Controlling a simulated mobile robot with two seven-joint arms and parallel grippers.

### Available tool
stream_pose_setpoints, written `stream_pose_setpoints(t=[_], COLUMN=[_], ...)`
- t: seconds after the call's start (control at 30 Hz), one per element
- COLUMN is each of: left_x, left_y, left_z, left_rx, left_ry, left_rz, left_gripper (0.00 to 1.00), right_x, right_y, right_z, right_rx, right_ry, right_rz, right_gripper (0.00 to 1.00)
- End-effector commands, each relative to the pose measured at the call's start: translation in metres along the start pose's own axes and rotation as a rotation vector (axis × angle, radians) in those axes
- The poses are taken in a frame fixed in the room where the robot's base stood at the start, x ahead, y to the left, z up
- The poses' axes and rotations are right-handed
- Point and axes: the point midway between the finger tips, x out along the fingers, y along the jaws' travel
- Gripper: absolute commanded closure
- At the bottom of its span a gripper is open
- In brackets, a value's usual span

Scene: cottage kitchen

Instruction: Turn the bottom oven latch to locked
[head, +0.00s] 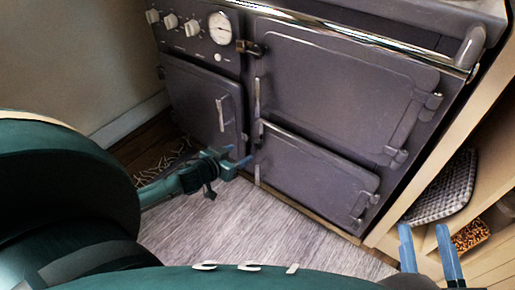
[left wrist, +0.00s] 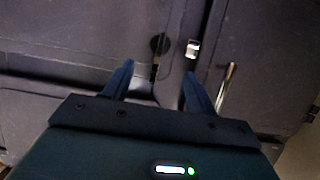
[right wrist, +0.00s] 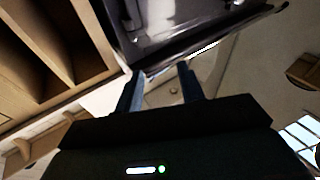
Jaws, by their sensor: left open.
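The bottom oven door (head: 315,178) is the lower right door of the dark stove and looks shut. A thin pale upright bar (head: 257,172) shows at its left edge; I cannot tell whether this is the latch or how it is turned. My left gripper (head: 240,160) is open and empty, just left of that edge. In the left wrist view its fingers (left wrist: 158,84) stand apart before a dark round piece with a short bar (left wrist: 160,44). My right gripper (head: 429,243) is open and empty at the lower right, away from the stove.
The upper oven door (head: 345,88) has a dark latch (head: 250,47) at its top left. The left door (head: 203,105) has an upright handle (head: 221,114). A grey mat (head: 205,238) covers the floor.

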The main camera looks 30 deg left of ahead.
Motion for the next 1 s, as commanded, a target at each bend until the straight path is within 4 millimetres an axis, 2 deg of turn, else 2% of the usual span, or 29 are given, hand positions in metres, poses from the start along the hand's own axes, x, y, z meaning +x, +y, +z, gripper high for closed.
stream_pose_setpoints(t=[0.03, 0.27, 0.5, 0.7, 1.0], left_x=[0.013, 0.055, 0.088, 0.099, 0.099], left_y=[0.0, -0.001, 0.0, 0.0, 0.0], left_z=[0.003, 0.003, 0.003, 0.001, 0.001], left_rx=[0.002, 0.003, 0.0, 0.0, 0.0], left_ry=[0.003, 0.003, 0.0, 0.0, -0.001], left_rz=[0.0, -0.002, -0.001, 0.0, 0.0], left_gripper=[0.43, 0.43, 0.43, 0.43, 0.44], right_x=[-0.001, 0.002, 0.013, 0.015, 0.015], right_y=[-0.001, -0.002, 0.006, 0.008, 0.009], right_z=[0.004, 0.002, -0.02, -0.028, -0.03], right_rx=[0.009, 0.033, -0.059, -0.089, -0.093], right_ry=[0.008, 0.054, 0.197, 0.244, 0.249], right_rz=[-0.003, -0.017, -0.027, -0.03, -0.03], right_gripper=[0.61, 0.61, 0.61, 0.61, 0.61])
